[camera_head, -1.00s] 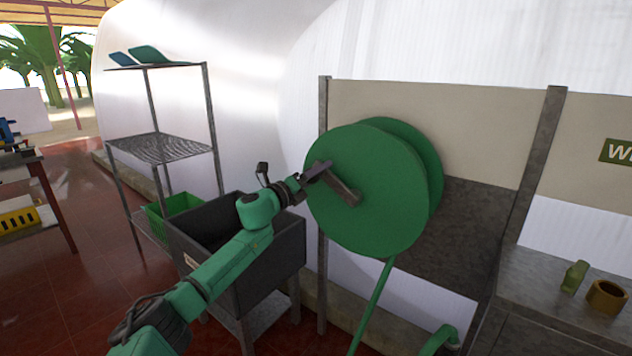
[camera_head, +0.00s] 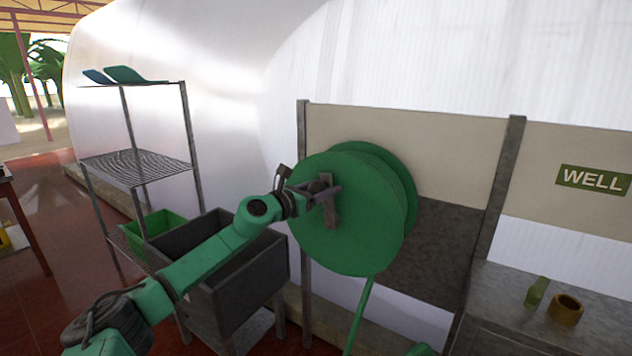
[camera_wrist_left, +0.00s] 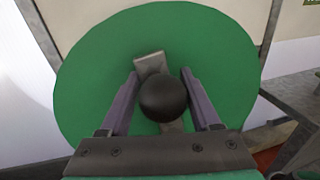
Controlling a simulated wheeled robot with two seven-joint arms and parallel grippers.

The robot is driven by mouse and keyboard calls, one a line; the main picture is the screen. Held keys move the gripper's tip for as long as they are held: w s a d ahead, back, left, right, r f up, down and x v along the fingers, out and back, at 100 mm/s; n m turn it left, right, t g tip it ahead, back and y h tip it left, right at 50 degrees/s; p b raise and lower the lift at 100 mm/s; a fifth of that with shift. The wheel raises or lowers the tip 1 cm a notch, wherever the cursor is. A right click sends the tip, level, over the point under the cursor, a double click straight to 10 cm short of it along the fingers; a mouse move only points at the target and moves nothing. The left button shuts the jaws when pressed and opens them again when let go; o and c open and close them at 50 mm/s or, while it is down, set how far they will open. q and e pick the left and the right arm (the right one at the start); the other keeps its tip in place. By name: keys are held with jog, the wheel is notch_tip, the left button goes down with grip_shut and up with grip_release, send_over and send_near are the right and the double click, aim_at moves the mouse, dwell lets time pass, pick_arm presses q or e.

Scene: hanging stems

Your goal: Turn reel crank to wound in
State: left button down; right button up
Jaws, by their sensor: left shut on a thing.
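The green hose reel (camera_head: 350,235) is mounted on a panel between grey posts, with a green hose hanging from its underside. Its grey crank arm (camera_head: 330,215) stands nearly upright on the reel's front face. My left gripper (camera_head: 322,192) is at the upper part of the crank. In the left wrist view the dark round crank knob (camera_wrist_left: 164,98) sits between the two fingers of my left gripper (camera_wrist_left: 160,92), with the crank arm (camera_wrist_left: 152,64) behind it. The gripper is shut on the knob. My right gripper is not in view.
A dark grey sink (camera_head: 228,280) stands below my left arm. A wire shelf rack (camera_head: 140,165) with a green basket (camera_head: 152,232) is at the left. A metal bench (camera_head: 490,300) at the right bears a green bottle (camera_head: 536,292) and a brass-coloured ring (camera_head: 566,309).

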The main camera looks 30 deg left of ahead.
pick_arm(q)
jog(key=shift+d+m+p, duration=0.65)
jog(key=shift+d+m, duration=0.25)
jog(key=shift+m, duration=0.1)
jog(key=shift+f, duration=0.1)
jog(key=shift+c, duration=1.7)
grip_release()
jog(key=shift+d, duration=0.1)
jog(key=shift+o, duration=0.5)
jog(key=shift+d, duration=0.15)
jog(key=shift+a, duration=0.2)
